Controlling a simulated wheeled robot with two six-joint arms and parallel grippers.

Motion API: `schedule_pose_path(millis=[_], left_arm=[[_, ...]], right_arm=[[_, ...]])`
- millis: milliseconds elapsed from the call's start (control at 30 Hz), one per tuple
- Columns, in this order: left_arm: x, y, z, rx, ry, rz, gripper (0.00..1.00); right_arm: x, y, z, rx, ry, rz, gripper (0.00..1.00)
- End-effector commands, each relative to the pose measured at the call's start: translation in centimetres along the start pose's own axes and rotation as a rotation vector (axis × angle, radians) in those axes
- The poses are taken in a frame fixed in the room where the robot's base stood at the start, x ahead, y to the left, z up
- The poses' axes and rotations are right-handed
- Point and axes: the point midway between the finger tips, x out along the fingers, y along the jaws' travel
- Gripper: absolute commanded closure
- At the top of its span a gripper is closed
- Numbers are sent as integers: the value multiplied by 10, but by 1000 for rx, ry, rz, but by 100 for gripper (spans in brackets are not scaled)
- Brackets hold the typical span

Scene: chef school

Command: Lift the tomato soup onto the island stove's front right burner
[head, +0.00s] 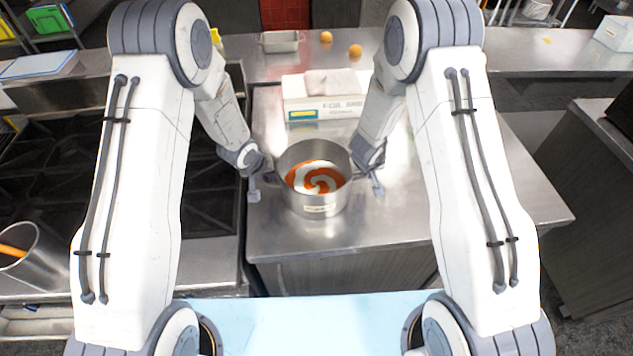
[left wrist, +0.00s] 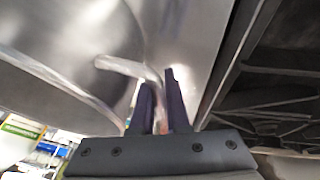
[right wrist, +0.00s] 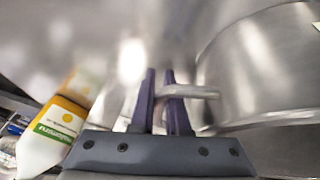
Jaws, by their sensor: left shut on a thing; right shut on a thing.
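The tomato soup is in a steel pot (head: 313,205), orange with a white swirl on top, in the middle of the head view. My left gripper (head: 254,190) is at the pot's left side, shut on its left handle, which shows between the fingers (left wrist: 157,100) in the left wrist view. My right gripper (head: 376,186) is at the right side, shut on the right handle; the fingers (right wrist: 165,100) and pot wall (right wrist: 265,70) show in the right wrist view. The pot is upright; I cannot tell whether its base touches the counter. The black stove (head: 200,190) lies left of the pot.
A foil box (head: 322,108) stands behind the pot. Oranges (head: 355,50) and a small metal tin (head: 280,42) lie farther back. A steel container (head: 32,258) stands on the stove's near left. The steel counter (head: 460,180) is clear at right.

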Motion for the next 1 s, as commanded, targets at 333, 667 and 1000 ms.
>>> schedule_pose_path(millis=[333,667,1000], left_arm=[[-5,2,-4,0,5,2,100],[-27,6,-13,0,4,2,100],[-47,10,-21,0,4,1,100]], right_arm=[[-5,2,-3,1,4,1,100],[-27,6,-12,1,3,1,100],[-47,11,-20,1,3,1,100]])
